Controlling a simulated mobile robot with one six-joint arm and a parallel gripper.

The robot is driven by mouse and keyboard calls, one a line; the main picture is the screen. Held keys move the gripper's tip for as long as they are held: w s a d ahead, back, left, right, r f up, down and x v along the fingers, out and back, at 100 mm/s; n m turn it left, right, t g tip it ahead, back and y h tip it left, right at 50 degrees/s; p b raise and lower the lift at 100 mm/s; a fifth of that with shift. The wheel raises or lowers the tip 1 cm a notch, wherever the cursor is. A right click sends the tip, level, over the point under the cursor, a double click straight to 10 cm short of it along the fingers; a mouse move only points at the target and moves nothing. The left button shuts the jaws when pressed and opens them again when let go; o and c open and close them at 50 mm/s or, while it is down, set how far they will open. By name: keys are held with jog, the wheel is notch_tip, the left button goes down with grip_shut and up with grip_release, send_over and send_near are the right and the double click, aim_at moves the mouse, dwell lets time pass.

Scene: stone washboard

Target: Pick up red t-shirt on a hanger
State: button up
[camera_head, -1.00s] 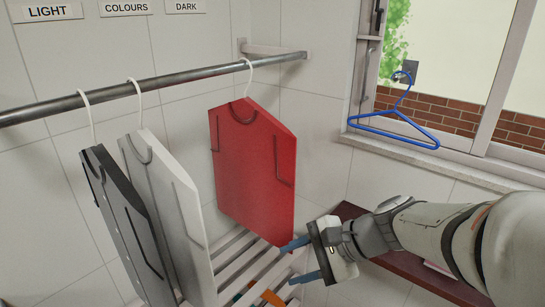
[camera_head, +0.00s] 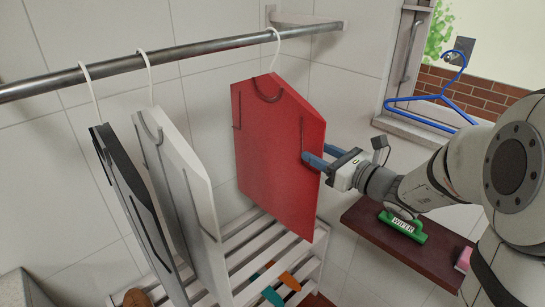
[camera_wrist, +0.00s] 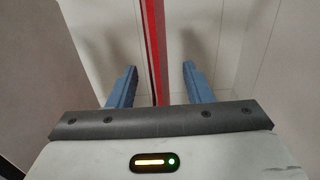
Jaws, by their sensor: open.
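The red t-shirt (camera_head: 275,150), a flat stiff-looking shape, hangs from a white hanger hook (camera_head: 275,45) on the metal rail, to the right of the white and dark shirts. My gripper (camera_head: 318,158) is at its right edge, with one blue finger in front of the red face and the other partly behind it. In the wrist view the shirt's thin red edge (camera_wrist: 154,45) runs between the two open blue fingers (camera_wrist: 160,88). A gap shows on each side, so the fingers do not touch it there.
A white shirt (camera_head: 180,190) and a dark shirt (camera_head: 130,205) hang to the left on the rail (camera_head: 200,48). A slatted rack (camera_head: 305,262) is below. A brown shelf (camera_head: 375,225) holds a green wiper (camera_head: 403,226). A blue hanger (camera_head: 440,97) hangs by the window.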

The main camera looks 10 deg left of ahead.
aim_at(304, 143)
jog(key=x, duration=0.1)
jog(key=p+x, duration=0.1)
jog(key=x, duration=0.2)
jog(key=shift+w+a+r+p, duration=0.15)
jog(key=shift+a+r+p, duration=0.15)
jog(key=shift+r+p, duration=0.1)
jog(key=shift+w+a+f, duration=0.1)
jog(key=shift+w+a, duration=0.05)
jog(key=shift+w, duration=0.1)
jog(key=shift+s, duration=0.1)
jog(key=shift+c, duration=0.3)
grip_shut()
